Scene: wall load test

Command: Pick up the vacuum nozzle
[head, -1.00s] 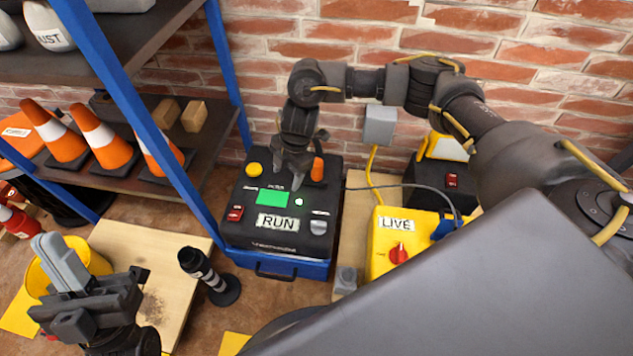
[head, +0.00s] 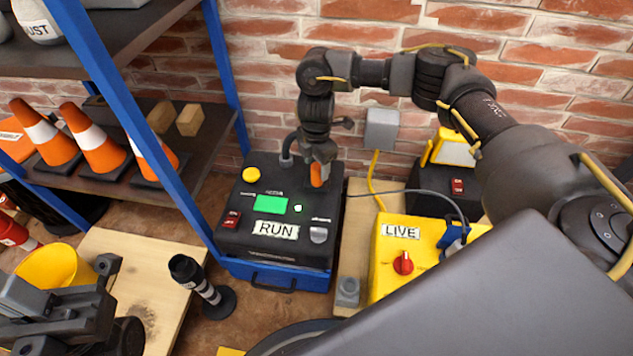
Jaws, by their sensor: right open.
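A black cylindrical piece with pale bands, which looks like the vacuum nozzle (head: 199,281), stands tilted on a round black foot on the floor, left of the RUN machine. Neither gripper touches it. My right gripper (head: 318,174) is open, pointing down at the back of the black RUN machine (head: 262,246). It is at the orange knob (head: 317,176), whose lower part shows below it; I cannot tell whether they touch. My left gripper (head: 106,268) is at the lower left, near the yellow bucket (head: 52,268) and left of the nozzle; its jaws are not clear.
A blue-framed shelf (head: 113,95) with orange cones (head: 93,139) and wooden blocks stands at the left. A yellow LIVE box (head: 385,262) with a red knob is right of the machine. A wooden board (head: 150,292) lies left of the nozzle. A brick wall closes the back.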

